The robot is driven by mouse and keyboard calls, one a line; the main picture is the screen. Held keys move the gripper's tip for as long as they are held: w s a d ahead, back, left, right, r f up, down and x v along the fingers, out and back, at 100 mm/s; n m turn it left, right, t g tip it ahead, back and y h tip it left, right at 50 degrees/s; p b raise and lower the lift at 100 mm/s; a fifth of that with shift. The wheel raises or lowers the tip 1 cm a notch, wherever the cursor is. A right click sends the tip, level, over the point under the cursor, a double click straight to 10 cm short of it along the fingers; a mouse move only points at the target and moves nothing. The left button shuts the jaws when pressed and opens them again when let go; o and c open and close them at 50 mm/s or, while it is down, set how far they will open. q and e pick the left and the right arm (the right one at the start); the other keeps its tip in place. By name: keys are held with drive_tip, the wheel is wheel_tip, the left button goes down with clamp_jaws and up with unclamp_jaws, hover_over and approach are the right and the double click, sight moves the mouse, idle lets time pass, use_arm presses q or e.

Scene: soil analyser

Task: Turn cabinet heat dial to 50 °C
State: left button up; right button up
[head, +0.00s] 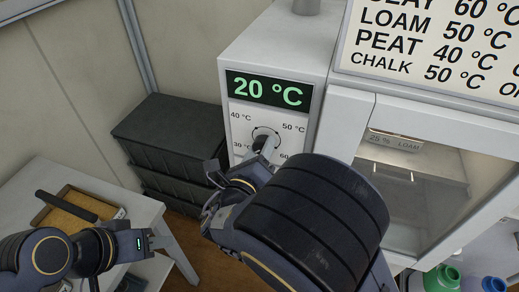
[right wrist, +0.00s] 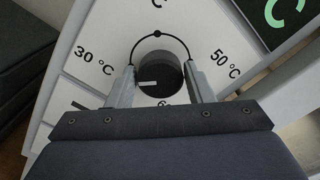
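The cabinet heat dial (head: 262,141) is on the white front panel below a green readout (head: 265,89) of "20 °C". In the right wrist view the dial is a dark round knob (right wrist: 160,80). Its white pointer mark points left, a little below the 30 °C label (right wrist: 93,60). The 50 °C label (right wrist: 225,62) is to the right of the knob. My right gripper (right wrist: 160,84) has one finger on each side of the knob, very close to it; whether they touch is unclear. My left gripper (head: 150,242) is away at lower left, its finger opening unclear.
A temperature chart (head: 435,45) stands above. Dark stacked boxes (head: 170,135) are left of the cabinet. A side table (head: 60,175) holds a soil-filled tray (head: 78,207). Bottles (head: 442,278) stand lower right.

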drive_tip(key=c, duration=0.5)
drive_tip(key=shift+c, duration=0.2)
drive_tip(key=m+b, duration=0.2)
drive_tip(key=m, duration=0.1)
drive_tip(key=shift+f, duration=0.15)
drive_tip(key=shift+d+f+m+b, duration=0.1)
drive_tip(key=shift+m+b, duration=16.3)
drive_tip(key=shift+b, duration=1.7)
